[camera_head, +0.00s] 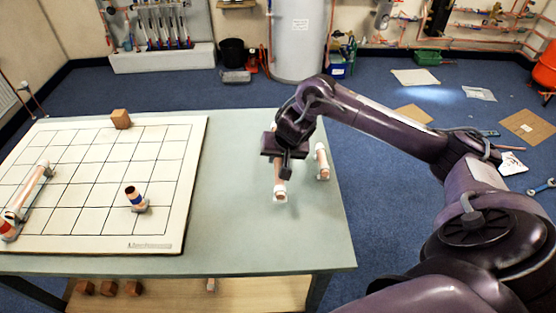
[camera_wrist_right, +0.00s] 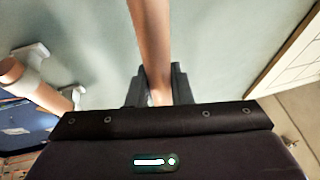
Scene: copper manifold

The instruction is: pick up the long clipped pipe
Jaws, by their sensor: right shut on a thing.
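A copper pipe (camera_head: 278,174) with a white clip at its near end is in my right gripper (camera_head: 284,158), over the right part of the table. The gripper body hides the pipe's far part. In the right wrist view the bare copper pipe (camera_wrist_right: 152,45) runs up between the two dark fingers (camera_wrist_right: 158,88), which are shut on it. Whether the pipe is clear of the tabletop is hard to tell. A second copper pipe with white clips (camera_head: 322,160) lies just right of it; it also shows at the left of the right wrist view (camera_wrist_right: 38,92). My left gripper is not in view.
A white gridded board (camera_head: 110,222) covers the table's left side. The grey-green tabletop (camera_head: 235,235) is bare between board and pipes.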

